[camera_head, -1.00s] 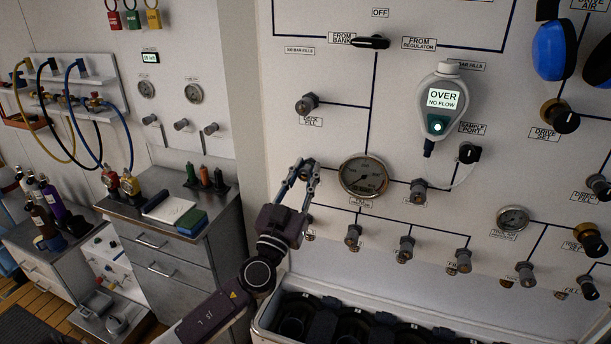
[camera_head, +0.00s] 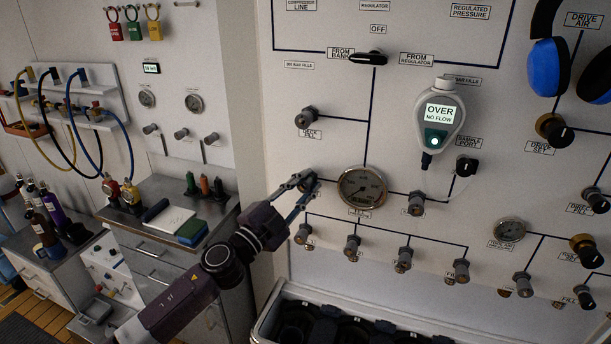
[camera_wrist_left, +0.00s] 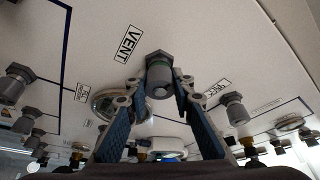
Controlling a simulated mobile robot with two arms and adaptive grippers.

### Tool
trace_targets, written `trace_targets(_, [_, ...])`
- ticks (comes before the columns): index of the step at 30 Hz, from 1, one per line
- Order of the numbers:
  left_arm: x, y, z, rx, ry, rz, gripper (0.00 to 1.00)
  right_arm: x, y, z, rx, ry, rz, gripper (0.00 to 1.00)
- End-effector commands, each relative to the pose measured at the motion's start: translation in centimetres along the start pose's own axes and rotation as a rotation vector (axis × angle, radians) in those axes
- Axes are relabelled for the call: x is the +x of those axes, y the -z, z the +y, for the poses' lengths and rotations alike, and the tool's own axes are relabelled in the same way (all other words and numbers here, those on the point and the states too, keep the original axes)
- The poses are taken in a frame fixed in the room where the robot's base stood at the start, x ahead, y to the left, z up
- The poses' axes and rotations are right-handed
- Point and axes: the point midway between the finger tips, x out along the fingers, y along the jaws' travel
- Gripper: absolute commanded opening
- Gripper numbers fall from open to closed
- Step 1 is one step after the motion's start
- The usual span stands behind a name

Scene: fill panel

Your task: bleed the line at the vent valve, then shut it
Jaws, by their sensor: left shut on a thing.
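The vent valve is a grey knob with a green band (camera_wrist_left: 159,75), beside the VENT label (camera_wrist_left: 127,44) in the left wrist view. In the head view the vent valve (camera_head: 308,180) is left of the round gauge (camera_head: 361,190) and partly hidden by my fingers. My left gripper (camera_head: 303,186) reaches it from the lower left. In the left wrist view its blue-padded fingers (camera_wrist_left: 160,88) are shut on the knob from both sides. My right gripper is not in view.
A handheld meter (camera_head: 439,115) on the panel reads "OVER NO FLOW". The deck fill knob (camera_head: 306,118) is above the vent valve. A row of grey fill knobs (camera_head: 352,246) runs below it. An open case (camera_head: 268,325) stands under the panel.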

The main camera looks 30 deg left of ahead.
Motion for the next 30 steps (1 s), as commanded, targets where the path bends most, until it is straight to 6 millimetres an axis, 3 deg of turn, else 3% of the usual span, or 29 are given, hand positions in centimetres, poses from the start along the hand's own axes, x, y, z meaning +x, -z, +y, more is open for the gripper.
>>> trace_targets(1, [0.1, 0.3, -0.5, 0.045, -0.02, -0.001, 0.0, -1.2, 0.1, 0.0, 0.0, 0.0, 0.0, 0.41])
trace_targets(15, [0.1, 0.2, -0.3, 0.461, -0.192, 0.0, 0.0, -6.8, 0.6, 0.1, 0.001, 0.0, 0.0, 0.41])
trace_targets(30, [0.0, -0.1, 0.1, 0.901, -0.371, 0.002, 0.0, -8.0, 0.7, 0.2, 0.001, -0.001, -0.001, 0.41])
